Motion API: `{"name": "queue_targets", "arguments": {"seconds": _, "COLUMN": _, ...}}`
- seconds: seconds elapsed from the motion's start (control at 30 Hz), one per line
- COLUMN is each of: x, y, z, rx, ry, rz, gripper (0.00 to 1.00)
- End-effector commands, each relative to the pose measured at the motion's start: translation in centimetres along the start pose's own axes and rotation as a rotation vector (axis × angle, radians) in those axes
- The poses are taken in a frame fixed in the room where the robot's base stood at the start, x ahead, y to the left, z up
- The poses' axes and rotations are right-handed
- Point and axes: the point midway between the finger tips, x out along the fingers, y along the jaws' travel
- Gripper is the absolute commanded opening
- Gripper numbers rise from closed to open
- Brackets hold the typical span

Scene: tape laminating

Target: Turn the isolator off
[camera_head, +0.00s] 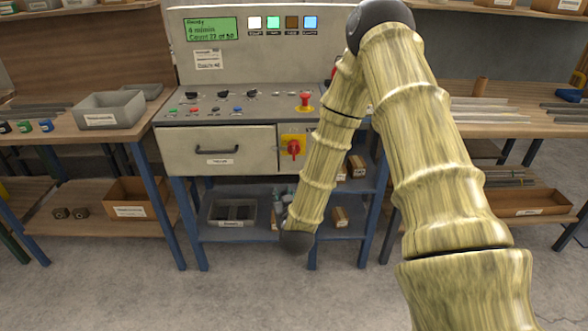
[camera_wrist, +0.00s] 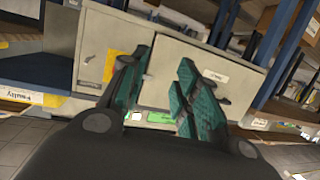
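The isolator (camera_head: 293,148) is a red rotary switch on a yellow plate, on the front of the grey machine cabinet, right of its drawer. In the wrist view, which appears upside down, its yellow plate (camera_wrist: 114,66) shows left of the fingers, partly covered by a finger; the red knob is hidden there. My gripper (camera_wrist: 163,62) has two green-padded fingers spread apart with nothing between them. In the head view it is mostly hidden behind my arm, below the isolator and in front of the lower shelf. It appears apart from the isolator.
The grey drawer (camera_head: 231,151) with a dark handle is left of the isolator. A red emergency button (camera_head: 305,100) stands on the control panel above. Below, a shelf holds a grey bin (camera_head: 233,212) and small boxes (camera_head: 356,166). The floor (camera_head: 240,295) in front is clear.

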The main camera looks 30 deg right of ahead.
Motion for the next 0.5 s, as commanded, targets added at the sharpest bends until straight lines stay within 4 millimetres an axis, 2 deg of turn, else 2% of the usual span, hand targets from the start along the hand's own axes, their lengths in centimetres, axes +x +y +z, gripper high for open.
{"name": "queue_targets", "arguments": {"seconds": 0.03, "x": 1.2, "y": 1.0, "z": -0.7, "rx": 0.016, "ry": 0.058, "rz": 0.033, "gripper": 0.31}}
{"name": "queue_targets", "arguments": {"seconds": 0.2, "x": 2.8, "y": 3.5, "z": -4.5, "rx": 0.038, "ry": 0.196, "rz": 0.118, "gripper": 0.31}}
{"name": "queue_targets", "arguments": {"seconds": 0.3, "x": 3.1, "y": 4.3, "z": -5.8, "rx": 0.044, "ry": 0.235, "rz": 0.145, "gripper": 0.31}}
{"name": "queue_targets", "arguments": {"seconds": 0.5, "x": 4.1, "y": 4.8, "z": -6.7, "rx": 0.047, "ry": 0.253, "rz": 0.159, "gripper": 0.31}}
